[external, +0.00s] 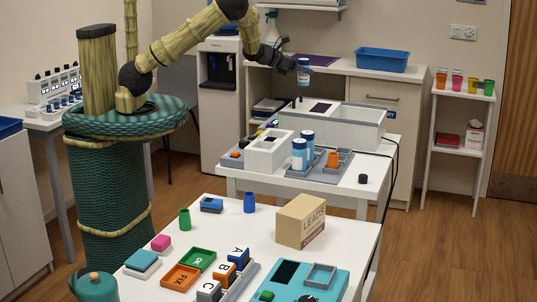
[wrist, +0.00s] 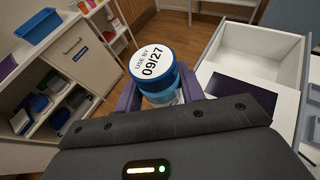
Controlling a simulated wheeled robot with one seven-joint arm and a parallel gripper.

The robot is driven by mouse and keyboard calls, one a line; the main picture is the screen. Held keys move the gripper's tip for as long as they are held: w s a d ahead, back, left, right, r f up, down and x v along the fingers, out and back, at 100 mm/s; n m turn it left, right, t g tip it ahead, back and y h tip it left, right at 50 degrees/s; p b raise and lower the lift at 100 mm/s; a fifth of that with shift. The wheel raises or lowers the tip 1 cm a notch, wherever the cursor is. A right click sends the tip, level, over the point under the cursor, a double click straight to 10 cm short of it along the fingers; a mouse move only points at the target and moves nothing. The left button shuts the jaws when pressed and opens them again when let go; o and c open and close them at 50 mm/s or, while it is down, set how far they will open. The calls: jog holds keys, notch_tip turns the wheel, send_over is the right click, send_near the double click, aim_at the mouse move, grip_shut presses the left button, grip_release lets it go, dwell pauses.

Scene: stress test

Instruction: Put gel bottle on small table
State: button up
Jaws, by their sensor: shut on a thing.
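A bottle with a blue cap (wrist: 152,72), its white lid label reading "USE BY 09/27", is between the purple fingers of my gripper (wrist: 160,97). In the external view my gripper (external: 302,63) is shut on this bottle (external: 303,78), holding it upright in the air above the back of the middle white table (external: 345,196). I cannot read its side label, so whether it is the gel bottle is unclear. Two similar blue-and-white bottles (external: 299,160) stand on a grey tray on that table. Which table is the small one is not marked.
A white open drawer unit (external: 358,126) takes up the back of the middle table; its open compartment (wrist: 255,55) is right of the bottle in the wrist view. A white shelf stand (external: 461,97) with coloured cups is at right. The front table (external: 345,240) holds a cardboard box (external: 300,222).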

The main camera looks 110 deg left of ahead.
jog(key=w+d+r+m+t+h+p, duration=0.1)
jog(key=w+d+r+m+h, duration=0.25)
jog(key=w+d, duration=1.15)
jog(key=w+d+r+m+t+h, duration=0.2)
jog(key=w+d+m+h, duration=0.15)
jog(key=w+d, duration=1.15)
notch_tip(320, 180, down, 10)
jog(key=shift+w+a, duration=0.2)
jog(key=shift+w, duration=0.2)
jog(key=shift+f, duration=0.1)
notch_tip(320, 180, down, 6)
jog(key=p, duration=0.1)
jog(key=shift+p, duration=0.3)
jog(key=shift+f, duration=0.1)
jog(key=shift+f+p, duration=0.55)
jog(key=shift+f, duration=1.25)
